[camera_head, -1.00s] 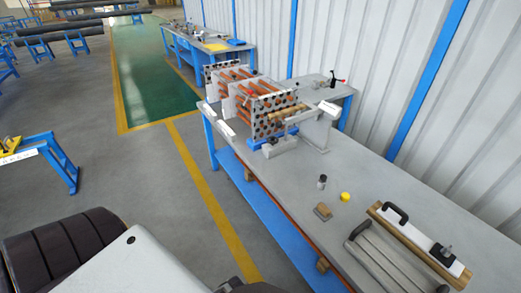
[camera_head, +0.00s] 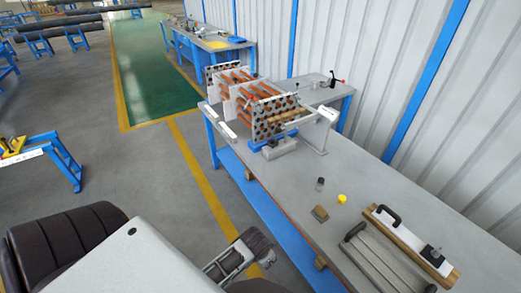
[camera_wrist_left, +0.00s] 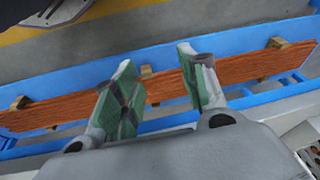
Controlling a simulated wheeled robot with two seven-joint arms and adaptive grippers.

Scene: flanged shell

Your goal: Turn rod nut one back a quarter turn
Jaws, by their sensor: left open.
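The tube bundle (camera_head: 245,97), with orange tubes between perforated plates, stands on the workbench in the head view. Its near plate (camera_head: 272,118) faces me. The rod nuts are too small to tell apart here. My left gripper (camera_wrist_left: 160,92) shows in the left wrist view with its two green-padded fingers apart and nothing between them. It is over the bench's lower shelf, away from the bundle. In the head view part of my left arm (camera_head: 240,258) shows beside the bench's front edge. My right gripper is not in view.
The grey workbench (camera_head: 375,170) carries a yellow cap (camera_head: 342,198), a dark small bottle (camera_head: 320,184), a wooden block (camera_head: 320,213) and a board with black handles (camera_head: 410,240). A brown plank (camera_wrist_left: 75,108) lies on the blue lower shelf. A corrugated wall stands behind.

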